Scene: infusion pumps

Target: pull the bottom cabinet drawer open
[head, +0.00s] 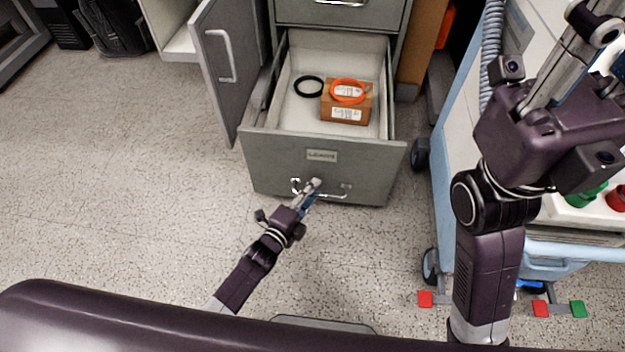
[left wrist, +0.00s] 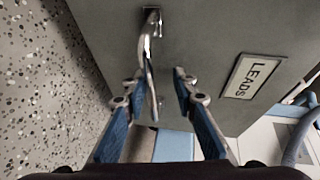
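The bottom drawer (head: 270,150) of the grey cabinet is pulled well out, and its inside shows in the head view. Its front carries a LEADS label (head: 321,156), which also shows in the left wrist view (left wrist: 249,76), and a metal bar handle (head: 334,194). My left gripper (head: 314,187) is at the handle. In the left wrist view, its fingers (left wrist: 159,79) are apart, with the handle bar (left wrist: 149,70) between them, nearer the left finger. My right gripper (head: 580,65) is raised at the upper right, away from the drawer; its fingertips are unclear.
Inside the drawer lie a brown box (head: 347,107), an orange ring (head: 348,91) and a black ring (head: 309,86). A cabinet door (head: 226,65) stands open to the left. A blue-white cart (head: 455,150) stands close at right. Floor at left is clear.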

